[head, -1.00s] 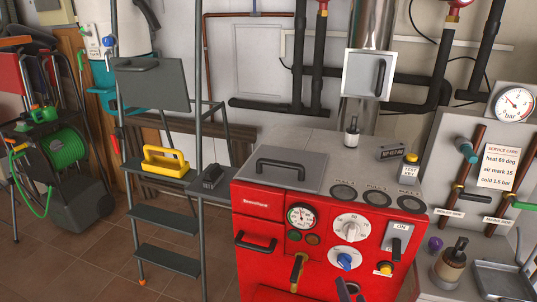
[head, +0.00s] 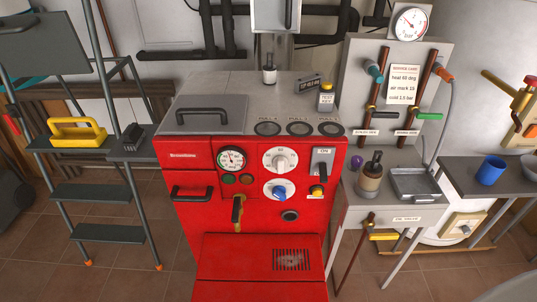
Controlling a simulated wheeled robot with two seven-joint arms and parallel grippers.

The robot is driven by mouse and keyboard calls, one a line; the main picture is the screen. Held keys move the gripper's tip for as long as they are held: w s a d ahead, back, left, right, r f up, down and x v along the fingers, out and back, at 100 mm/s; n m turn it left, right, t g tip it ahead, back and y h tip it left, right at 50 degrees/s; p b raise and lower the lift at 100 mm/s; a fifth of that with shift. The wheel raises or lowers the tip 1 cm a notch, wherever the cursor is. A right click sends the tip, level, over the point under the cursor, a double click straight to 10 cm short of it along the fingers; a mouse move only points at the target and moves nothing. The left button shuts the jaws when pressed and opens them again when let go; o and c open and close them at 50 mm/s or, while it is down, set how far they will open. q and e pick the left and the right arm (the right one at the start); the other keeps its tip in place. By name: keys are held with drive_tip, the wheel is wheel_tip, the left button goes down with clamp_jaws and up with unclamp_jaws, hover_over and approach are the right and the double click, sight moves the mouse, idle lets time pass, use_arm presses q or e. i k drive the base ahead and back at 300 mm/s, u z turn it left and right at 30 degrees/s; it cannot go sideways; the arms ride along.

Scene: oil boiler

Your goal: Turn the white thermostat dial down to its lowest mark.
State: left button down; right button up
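The white thermostat dial (head: 280,160) is a round knob with marks around it. It sits on the upper front panel of the red boiler (head: 190,155), right of a round gauge (head: 231,159). Its marks are too small to read and its exact setting cannot be told. A second white dial with a blue knob (head: 279,191) sits right below it. Neither of my grippers shows in the head view, and nothing touches the dial.
Right of the dials are an ON switch (head: 322,160) and a yellow button (head: 317,191). A brass lever (head: 237,210) hangs at lower left. A stepladder (head: 92,194) stands left. A side table (head: 402,212) with an oil can (head: 371,178) and tray (head: 415,184) stands right.

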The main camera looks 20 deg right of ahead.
sight(280, 162)
drive_tip(key=z, duration=0.55)
drive_tip(key=k, duration=1.3)
drive_tip(key=u, duration=0.25)
drive_tip(key=i, duration=0.65)
drive_tip(key=u, duration=0.65)
drive_tip(key=i, duration=0.85)
drive_tip(key=z, duration=0.25)
